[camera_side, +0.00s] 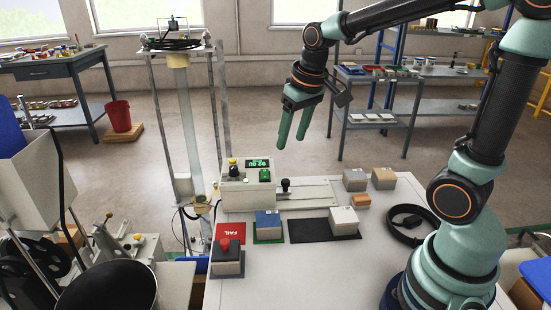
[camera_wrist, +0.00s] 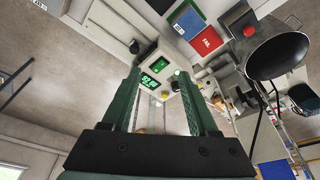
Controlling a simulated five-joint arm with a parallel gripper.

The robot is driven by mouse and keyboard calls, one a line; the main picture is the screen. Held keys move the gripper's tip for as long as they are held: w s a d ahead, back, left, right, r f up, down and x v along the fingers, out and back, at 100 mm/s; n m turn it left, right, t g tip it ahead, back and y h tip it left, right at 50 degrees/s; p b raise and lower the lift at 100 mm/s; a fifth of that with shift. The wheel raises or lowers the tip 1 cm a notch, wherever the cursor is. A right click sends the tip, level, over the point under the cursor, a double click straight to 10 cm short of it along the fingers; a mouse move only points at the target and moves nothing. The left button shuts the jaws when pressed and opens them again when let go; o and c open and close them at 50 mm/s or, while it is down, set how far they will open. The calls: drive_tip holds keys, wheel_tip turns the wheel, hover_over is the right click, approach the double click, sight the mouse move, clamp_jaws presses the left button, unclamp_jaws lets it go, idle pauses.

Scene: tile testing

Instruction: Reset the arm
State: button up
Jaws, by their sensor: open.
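My gripper (camera_side: 293,122) hangs high above the back of the white work table (camera_side: 300,285) in the side view, fingers pointing down. Its two green fingers are apart, with nothing between them. In the wrist view my gripper (camera_wrist: 160,92) also shows open fingers, with the control box (camera_wrist: 157,72) seen beyond them. The control box (camera_side: 246,192) stands on the table below and left of my gripper, with a lit green display.
A red FAIL pad (camera_side: 228,233), a blue-topped block (camera_side: 268,222), a white-topped block (camera_side: 343,219) on a black mat (camera_side: 309,231) and a red-button box (camera_side: 227,260) are on the table. Tan-topped blocks (camera_side: 384,177) sit at the back right. A tall clear tube (camera_side: 180,120) stands left.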

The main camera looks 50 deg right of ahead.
drive_tip(key=s+a+r+n+t, duration=0.1)
drive_tip(key=s+a, duration=0.3)
drive_tip(key=s, duration=0.4)
drive_tip(key=shift+s+r+t, duration=0.3)
drive_tip(key=shift+r+t, duration=0.2)
drive_tip(key=shift+t, duration=0.2)
